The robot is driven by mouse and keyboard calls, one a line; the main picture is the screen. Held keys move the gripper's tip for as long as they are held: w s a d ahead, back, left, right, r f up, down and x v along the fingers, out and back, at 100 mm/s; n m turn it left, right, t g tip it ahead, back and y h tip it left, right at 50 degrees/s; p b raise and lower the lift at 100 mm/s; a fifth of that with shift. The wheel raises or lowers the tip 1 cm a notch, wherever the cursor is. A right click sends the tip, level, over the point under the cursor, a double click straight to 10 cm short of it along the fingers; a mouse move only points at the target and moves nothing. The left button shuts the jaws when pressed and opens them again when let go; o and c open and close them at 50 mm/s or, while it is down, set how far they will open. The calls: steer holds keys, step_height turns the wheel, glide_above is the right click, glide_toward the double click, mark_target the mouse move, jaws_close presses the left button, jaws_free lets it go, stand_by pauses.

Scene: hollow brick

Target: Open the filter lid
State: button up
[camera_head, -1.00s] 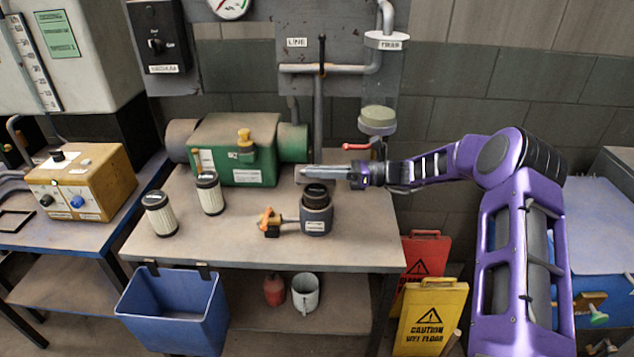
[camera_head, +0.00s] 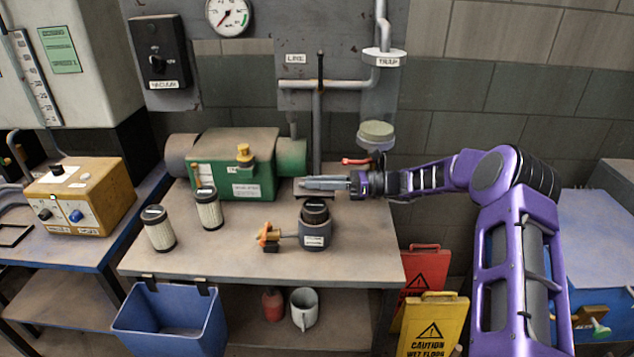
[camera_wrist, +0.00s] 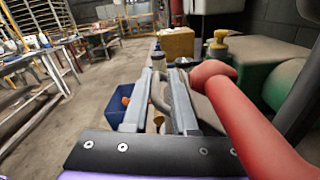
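The filter housing (camera_head: 314,233) is a small grey canister with a white label near the front of the workbench. Its round black lid (camera_head: 315,210) sits on top and looks closed. An orange-handled valve (camera_head: 268,238) joins its left side. My gripper (camera_head: 302,184) reaches in from the right, level and pointing left. It appears just above and behind the lid in the head view and does not touch it there. In the wrist view my gripper (camera_wrist: 158,100) has its two grey fingers apart, with no object clearly held between them. I cannot make out the lid surely there.
A red lever (camera_head: 357,161) is close to my wrist; it looms at the right of the wrist view (camera_wrist: 240,115). Two filter cartridges (camera_head: 158,228) (camera_head: 208,208) stand left. A green pump (camera_head: 235,165) is behind. A blue bin (camera_head: 172,322) hangs in front.

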steer(key=w+d+b, duration=0.1)
steer(key=d, duration=1.6)
steer(key=shift+d, duration=0.2)
